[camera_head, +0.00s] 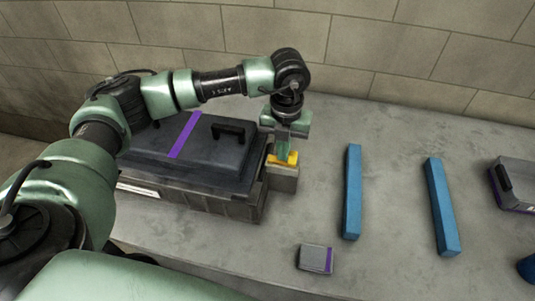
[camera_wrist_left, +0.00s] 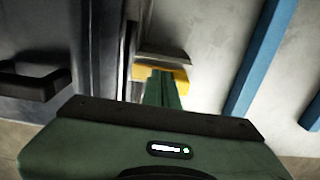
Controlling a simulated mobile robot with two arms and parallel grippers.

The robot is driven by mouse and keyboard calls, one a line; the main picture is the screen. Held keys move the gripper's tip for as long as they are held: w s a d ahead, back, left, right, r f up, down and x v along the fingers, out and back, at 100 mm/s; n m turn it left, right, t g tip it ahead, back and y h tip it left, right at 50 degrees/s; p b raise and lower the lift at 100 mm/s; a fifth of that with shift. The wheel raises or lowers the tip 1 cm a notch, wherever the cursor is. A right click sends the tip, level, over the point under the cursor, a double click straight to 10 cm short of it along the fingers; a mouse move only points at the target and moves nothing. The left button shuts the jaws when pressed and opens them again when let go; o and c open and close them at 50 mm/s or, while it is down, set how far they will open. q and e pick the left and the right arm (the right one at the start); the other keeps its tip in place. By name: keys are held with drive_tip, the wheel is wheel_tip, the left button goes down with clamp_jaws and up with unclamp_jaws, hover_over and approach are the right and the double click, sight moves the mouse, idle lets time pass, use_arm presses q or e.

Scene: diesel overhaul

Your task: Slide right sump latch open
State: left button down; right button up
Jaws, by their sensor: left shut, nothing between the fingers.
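The sump is a dark lidded box (camera_head: 196,148) with a purple stripe and a black handle (camera_head: 229,131). At its right end, a yellow latch (camera_head: 291,159) sits on a grey block (camera_head: 284,179). My left gripper (camera_head: 283,152) points down at the latch, its green fingers shut with nothing between them. In the left wrist view the fingertips (camera_wrist_left: 163,76) overlap the yellow latch (camera_wrist_left: 180,77), and part of it is hidden behind them. Whether they touch it I cannot tell. My right gripper is not in view.
Two blue bars (camera_head: 352,190) (camera_head: 441,205) lie on the grey bench (camera_head: 395,150) to the right. A small grey block with a purple stripe (camera_head: 315,258) lies near the front. A grey case (camera_head: 515,184) is at the right edge. A block wall stands behind.

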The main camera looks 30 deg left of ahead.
use_arm(q)
drive_tip(key=shift+s+a, duration=0.1)
drive_tip(key=shift+a, duration=0.25)
drive_tip(key=shift+r, duration=0.1)
wheel_tip(320, 180, up, 8)
drive_tip(key=p, duration=0.4)
drive_tip(key=shift+s, duration=0.1)
idle(0.4)
